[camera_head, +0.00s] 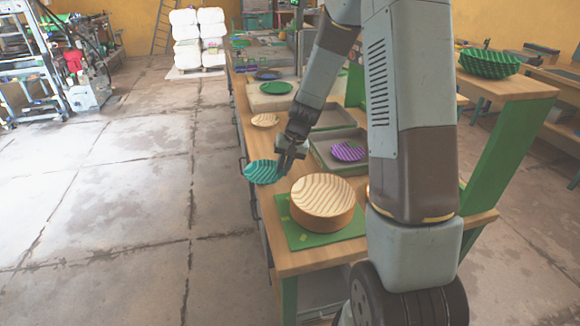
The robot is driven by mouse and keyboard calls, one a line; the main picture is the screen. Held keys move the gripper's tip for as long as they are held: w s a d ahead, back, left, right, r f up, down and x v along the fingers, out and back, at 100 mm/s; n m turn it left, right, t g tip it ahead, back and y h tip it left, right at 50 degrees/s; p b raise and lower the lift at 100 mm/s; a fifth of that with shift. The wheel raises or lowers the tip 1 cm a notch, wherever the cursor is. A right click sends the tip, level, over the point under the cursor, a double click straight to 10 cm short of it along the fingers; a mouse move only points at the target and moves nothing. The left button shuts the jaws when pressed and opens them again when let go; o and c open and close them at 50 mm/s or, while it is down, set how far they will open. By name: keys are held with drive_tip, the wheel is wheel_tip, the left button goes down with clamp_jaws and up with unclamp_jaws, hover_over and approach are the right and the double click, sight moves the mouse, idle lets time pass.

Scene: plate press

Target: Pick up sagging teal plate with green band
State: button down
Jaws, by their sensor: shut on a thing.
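The teal plate (261,172) shows at the left edge of the workbench, with darker wavy stripes across it. My gripper (283,170) is shut on its right rim. The plate reaches out past the bench's left edge. Whether it is lifted clear of the bench top is hard to tell. A green band on it is too small to make out, and its right rim is partly hidden by the fingers.
A grey tray (322,149) holds a purple plate (348,151). A small wooden plate (265,120) and a green plate (276,88) lie farther back. Open floor is at left.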

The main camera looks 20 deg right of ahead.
drive_tip(key=shift+a, duration=0.5)
drive_tip(key=c, duration=1.1)
unclamp_jaws()
drive_tip(key=shift+d, duration=0.1)
drive_tip(key=v, duration=1.3)
drive_tip(key=shift+r, duration=0.35)
